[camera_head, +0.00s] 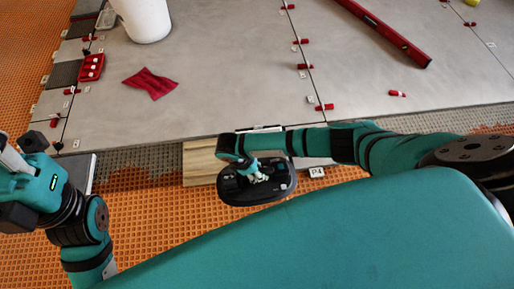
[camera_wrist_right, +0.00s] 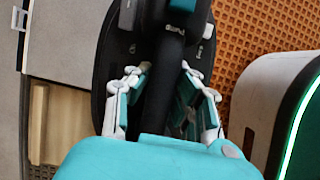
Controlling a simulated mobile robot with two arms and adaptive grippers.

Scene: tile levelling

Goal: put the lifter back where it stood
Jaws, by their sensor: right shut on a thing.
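The lifter (camera_head: 234,190) is a black oval pad with a bar handle, in front of the tiled area in the head view. My right gripper (camera_head: 258,174) is shut on its handle. In the right wrist view, the fingers of my right gripper (camera_wrist_right: 165,100) lie on both sides of the dark handle, and the lifter's black pad (camera_wrist_right: 112,65) shows beneath. The lifter overlaps the right part of a wooden board (camera_head: 198,164); I cannot tell whether it touches anything below. My left gripper (camera_head: 22,178) is at the left edge, empty-looking, with its fingertips unclear.
Large grey tiles (camera_head: 220,85) carry red levelling clips, a red cloth (camera_head: 150,83), a white bucket (camera_head: 145,18) and a long red level (camera_head: 388,32). A red box (camera_head: 91,67) is at left. A P4 label (camera_head: 317,172) lies right of the lifter. Orange matting (camera_head: 150,235) is in front.

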